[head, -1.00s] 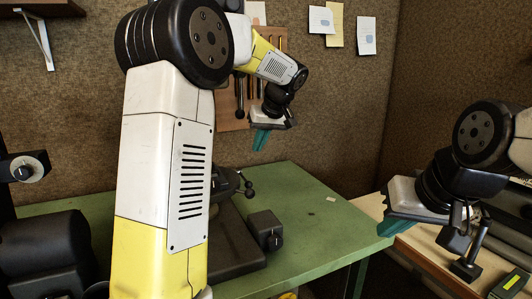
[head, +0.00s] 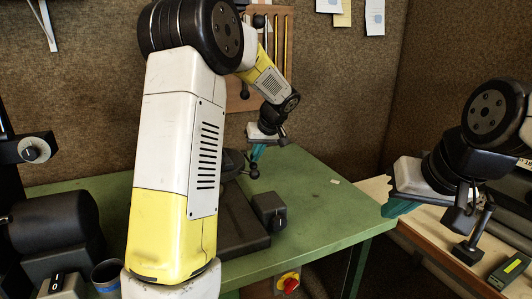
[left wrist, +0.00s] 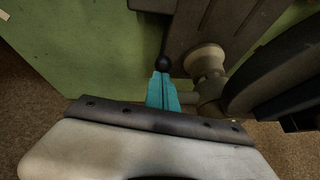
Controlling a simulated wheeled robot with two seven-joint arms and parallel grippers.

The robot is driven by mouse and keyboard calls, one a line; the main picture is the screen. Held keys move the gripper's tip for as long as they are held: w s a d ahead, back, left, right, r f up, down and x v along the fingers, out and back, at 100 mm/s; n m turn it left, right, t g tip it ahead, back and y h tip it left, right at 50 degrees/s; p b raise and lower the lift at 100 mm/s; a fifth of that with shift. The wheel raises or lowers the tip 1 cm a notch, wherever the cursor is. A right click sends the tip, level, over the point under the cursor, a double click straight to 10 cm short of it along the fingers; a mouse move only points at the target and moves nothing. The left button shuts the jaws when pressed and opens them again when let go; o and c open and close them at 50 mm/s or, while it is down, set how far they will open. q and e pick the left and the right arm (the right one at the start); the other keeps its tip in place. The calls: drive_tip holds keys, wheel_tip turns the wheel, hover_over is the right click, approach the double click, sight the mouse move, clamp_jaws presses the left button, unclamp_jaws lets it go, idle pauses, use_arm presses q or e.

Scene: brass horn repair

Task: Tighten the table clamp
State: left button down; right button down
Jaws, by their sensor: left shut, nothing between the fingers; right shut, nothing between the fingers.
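A dark device, which I take to be the table clamp (head: 231,163), stands on the green table, partly hidden behind my left arm. A black ball-ended handle (head: 254,173) sticks out on its right side. My left gripper (head: 257,152), with teal fingers, points down just above this handle. In the left wrist view the closed teal fingers (left wrist: 163,80) end right at a black ball (left wrist: 162,63); I cannot tell if they touch. A pale round knob (left wrist: 206,60) is beside it. My right gripper (head: 399,208) is shut and empty, off to the right.
A dark box with a knob (head: 270,210) stands near the dark base plate. A red button (head: 289,284) sits below the table's front edge. A wooden side table (head: 420,232) holds a black tool.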

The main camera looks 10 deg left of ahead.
use_arm(q)
drive_tip(key=f, duration=0.4)
drive_tip(key=shift+s+d+f, duration=0.25)
drive_tip(key=shift+s, duration=0.1)
drive_tip(key=shift+r, duration=0.15)
